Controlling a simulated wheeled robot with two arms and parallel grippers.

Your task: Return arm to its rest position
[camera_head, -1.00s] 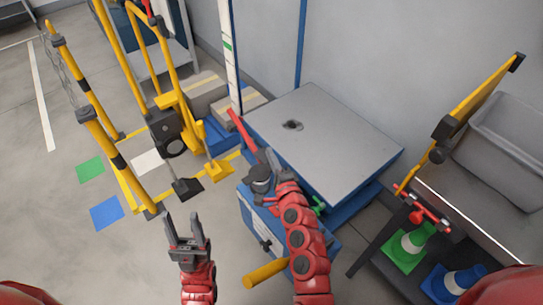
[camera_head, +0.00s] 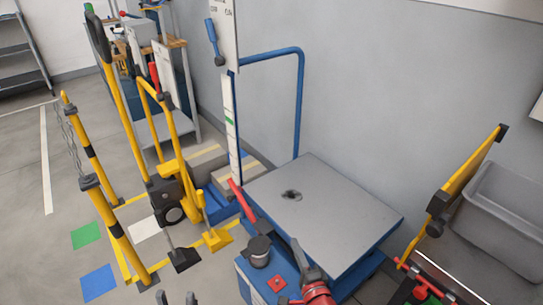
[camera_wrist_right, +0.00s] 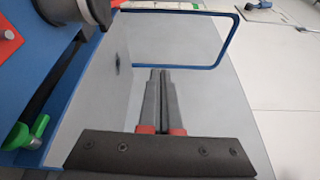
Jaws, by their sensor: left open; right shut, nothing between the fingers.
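My right gripper (camera_head: 312,272) is at the bottom of the head view, by the near edge of the grey platform (camera_head: 325,215). In the right wrist view its two dark fingers (camera_wrist_right: 161,75) lie together with nothing between them, in front of the grey surface. My left gripper (camera_head: 177,297) shows only as two separate fingertips at the bottom edge of the head view. It is open and empty; the rest of it is out of frame.
A blue cabinet with a black knob (camera_head: 259,250) and red square (camera_head: 277,284) stands left of my right gripper. The knob also shows in the wrist view (camera_wrist_right: 88,8). A yellow-framed truck (camera_head: 165,190) stands left. A grey bin (camera_head: 500,215) is at right.

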